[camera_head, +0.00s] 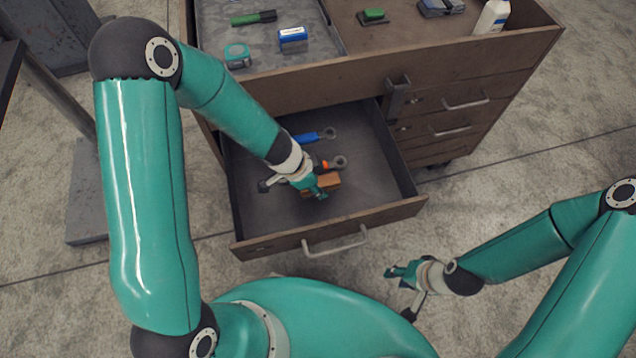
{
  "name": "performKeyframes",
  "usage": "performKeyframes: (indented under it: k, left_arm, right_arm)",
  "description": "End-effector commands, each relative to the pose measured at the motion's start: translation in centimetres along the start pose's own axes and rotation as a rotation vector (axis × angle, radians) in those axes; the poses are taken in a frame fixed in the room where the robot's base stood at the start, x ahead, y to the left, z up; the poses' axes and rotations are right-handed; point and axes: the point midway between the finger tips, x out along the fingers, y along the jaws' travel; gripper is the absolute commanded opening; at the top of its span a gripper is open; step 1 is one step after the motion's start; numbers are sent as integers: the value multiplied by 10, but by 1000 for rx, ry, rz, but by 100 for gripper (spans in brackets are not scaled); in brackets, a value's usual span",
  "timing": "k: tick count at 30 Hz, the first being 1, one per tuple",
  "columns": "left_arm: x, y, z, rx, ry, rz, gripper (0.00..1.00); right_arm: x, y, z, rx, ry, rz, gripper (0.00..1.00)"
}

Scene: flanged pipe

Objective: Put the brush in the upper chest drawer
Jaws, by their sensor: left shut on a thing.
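The upper chest drawer (375,208) is pulled out, its handle towards me. My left gripper (316,188) is down inside the drawer, shut on a brown block-shaped thing that looks like the brush (330,180). Part of it is hidden by the gripper, and I cannot tell whether it touches the drawer floor. My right gripper (397,290) is outside the drawer, low in front of its right side, empty with its fingers apart.
The drawer also holds a blue-handled tool (308,137) and an orange-and-black tool (334,163). The chest top (400,45) bears a green-handled tool, a blue box, a teal tape measure and a white bottle (493,17). The drawer's right side is clear.

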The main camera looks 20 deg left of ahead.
Motion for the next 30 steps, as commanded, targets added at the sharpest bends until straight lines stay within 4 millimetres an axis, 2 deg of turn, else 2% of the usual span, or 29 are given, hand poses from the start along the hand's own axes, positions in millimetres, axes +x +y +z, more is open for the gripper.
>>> performKeyframes:
  k: [2, 3, 7, 20, 23, 30]
  left_arm:
    - [-1, 0, 0, 0, 0, 0, 6]
    - [0, 0, 0, 0, 0, 0, 39]
    - [-1, 0, 0, 1, 0, 0, 59]
    - [-7, 0, -2, 0, 0, -1, 59]
    - [-16, 0, -6, 0, 0, -1, 59]
    - [-63, 0, -7, -4, 0, -1, 59]
  right_arm:
    - [0, 0, 0, 0, 0, 0, 37]
    - [0, 0, 0, 0, 0, 0, 37]
    - [0, 0, 0, 0, 0, 0, 37]
    - [-7, -2, 0, 0, 0, 0, 37]
    - [-16, -6, 0, 0, 0, 0, 37]
    - [-52, -19, 0, 0, 0, 0, 37]
